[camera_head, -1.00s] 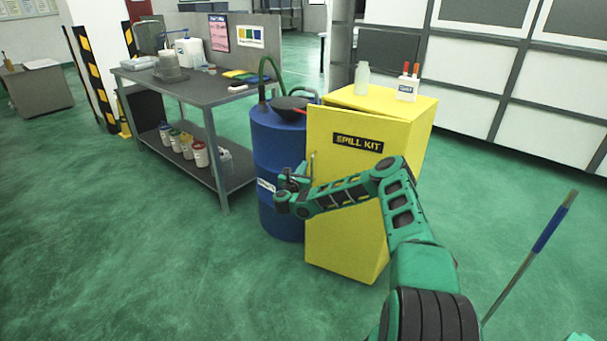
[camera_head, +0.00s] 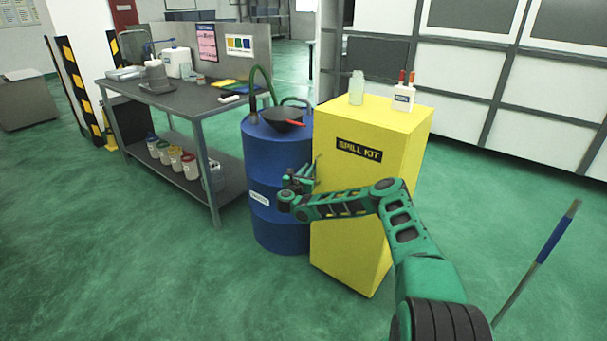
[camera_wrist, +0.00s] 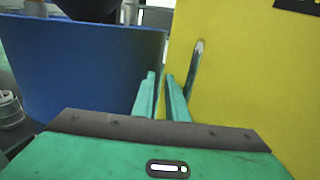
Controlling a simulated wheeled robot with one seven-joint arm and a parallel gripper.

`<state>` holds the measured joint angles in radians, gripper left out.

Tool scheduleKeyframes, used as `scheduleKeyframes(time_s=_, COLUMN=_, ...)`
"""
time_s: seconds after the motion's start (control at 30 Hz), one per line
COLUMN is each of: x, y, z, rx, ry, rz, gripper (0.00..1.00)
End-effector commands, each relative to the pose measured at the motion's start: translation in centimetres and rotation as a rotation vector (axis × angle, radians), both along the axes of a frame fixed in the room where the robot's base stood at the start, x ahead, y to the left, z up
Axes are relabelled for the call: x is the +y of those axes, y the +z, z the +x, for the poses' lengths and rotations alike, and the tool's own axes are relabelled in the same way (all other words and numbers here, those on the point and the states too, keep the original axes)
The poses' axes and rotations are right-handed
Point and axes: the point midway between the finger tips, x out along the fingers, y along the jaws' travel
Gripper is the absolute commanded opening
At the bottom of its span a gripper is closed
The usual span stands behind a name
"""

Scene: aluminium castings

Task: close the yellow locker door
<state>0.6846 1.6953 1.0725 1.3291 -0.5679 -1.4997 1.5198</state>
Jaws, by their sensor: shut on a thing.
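The yellow locker (camera_head: 408,150) stands upright at the centre right, marked SPILL KIT. Its yellow door (camera_head: 345,180) lies about flush with the locker's front in the head view; I see no clear gap at the top. The door fills the right of the wrist view (camera_wrist: 250,80). A slim upright metal handle (camera_wrist: 197,62) stands near the door's left edge. The handle's lower end is hidden behind the right finger.
A blue drum (camera_head: 275,220) stands close to the left of the locker and my gripper. A bottle (camera_head: 356,88) and a white holder (camera_head: 403,97) stand on the locker. A grey workbench (camera_head: 190,100) is further left. Floor in front is clear.

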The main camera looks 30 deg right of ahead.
Motion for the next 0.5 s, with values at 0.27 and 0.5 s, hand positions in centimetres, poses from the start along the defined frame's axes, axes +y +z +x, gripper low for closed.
scheduleKeyframes(time_s=0.27, x=1.4, y=1.1, z=-0.9, rx=-0.011, ry=-0.004, rz=-0.008, gripper=0.00)
scheduleKeyframes(time_s=0.5, x=6.7, y=0.8, z=-2.9, rx=-0.006, ry=0.006, rz=-0.004, gripper=0.00)
